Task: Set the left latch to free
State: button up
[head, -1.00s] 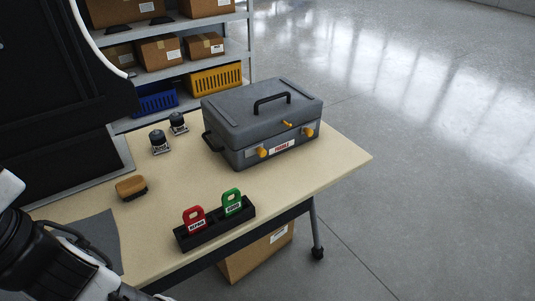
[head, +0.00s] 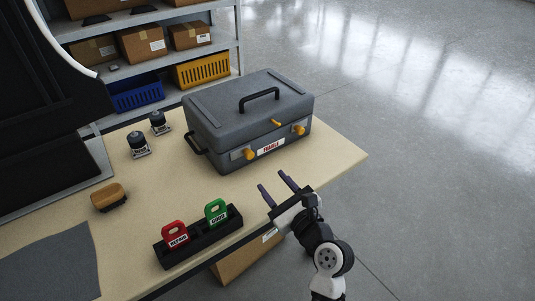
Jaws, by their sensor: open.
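A grey hard case (head: 235,118) with a black top handle stands shut on the table. Its front carries two orange latches, the left latch (head: 250,154) and the right latch (head: 299,129), with a white label bearing red letters between them. A smaller orange piece (head: 277,122) sits near the lid seam. The exact setting of the left latch is too small to tell. My gripper (head: 276,187) is open and empty at the table's front edge, in front of the case and apart from it, with its two dark fingers pointing up-left toward the case.
A black holder (head: 204,244) with a red tag (head: 175,236) and a green tag (head: 216,212) stands at the front edge. A wooden-backed brush (head: 108,196) and two dark-topped small devices (head: 138,144) are at left. The table right of the case is bare.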

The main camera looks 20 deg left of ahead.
aim_at(251, 157)
jog(key=shift+s+d+f+m, duration=0.15)
jog(key=shift+d+f+m, duration=0.35)
jog(key=shift+d, duration=0.05)
jog(key=p+x, duration=0.1)
jog(key=x, duration=1.2)
jog(key=shift+w+a+f, duration=0.2)
jog(key=shift+c, duration=0.3)
grip_shut()
